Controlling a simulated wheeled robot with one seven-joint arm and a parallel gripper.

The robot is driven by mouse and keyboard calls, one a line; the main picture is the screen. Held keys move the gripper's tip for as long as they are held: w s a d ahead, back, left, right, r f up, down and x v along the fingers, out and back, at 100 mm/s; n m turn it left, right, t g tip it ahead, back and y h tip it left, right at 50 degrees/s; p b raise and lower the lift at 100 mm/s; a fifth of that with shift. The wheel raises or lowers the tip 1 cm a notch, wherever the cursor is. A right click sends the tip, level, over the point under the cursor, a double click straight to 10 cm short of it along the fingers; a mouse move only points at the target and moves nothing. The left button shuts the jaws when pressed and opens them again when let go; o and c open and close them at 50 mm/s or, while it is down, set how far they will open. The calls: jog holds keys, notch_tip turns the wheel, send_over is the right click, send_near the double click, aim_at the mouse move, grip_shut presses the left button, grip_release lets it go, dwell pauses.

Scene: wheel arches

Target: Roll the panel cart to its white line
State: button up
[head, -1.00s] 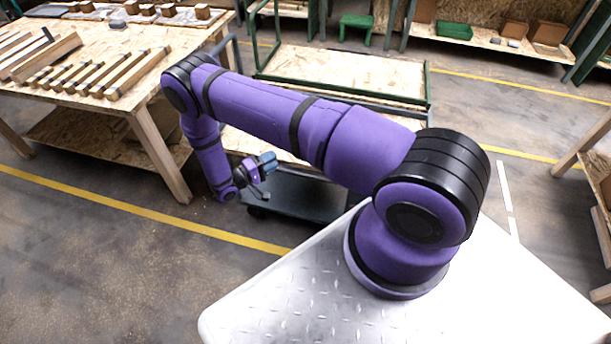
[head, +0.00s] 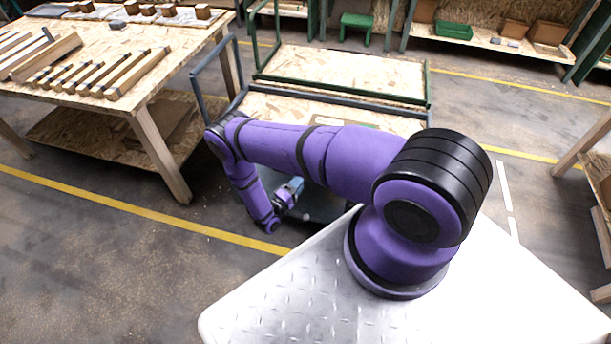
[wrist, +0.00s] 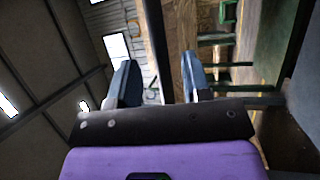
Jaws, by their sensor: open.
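A cart with a grey-blue tube frame and a chipboard deck (head: 285,108) stands beyond my arm in the head view, its raised handle (head: 193,85) at the left end. My arm hides much of its near side. A white line (head: 506,190) lies on the floor to the right, apart from the cart. My gripper (head: 297,184) is low on the cart's near side, above a dark base. In the wrist view, the two fingers (wrist: 158,80) are apart. A dark bar (wrist: 155,40) shows between them; I cannot tell whether it lies within their reach.
A green-framed rack with a chipboard top (head: 345,70) stands directly behind the cart. A workbench (head: 70,105) with wooden strips is at the left. A wooden shelf unit (head: 588,140) is at the right edge. Yellow lines (head: 150,215) cross the floor; the near left floor is clear.

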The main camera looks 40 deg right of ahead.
jog(key=shift+x, duration=2.4)
grip_shut()
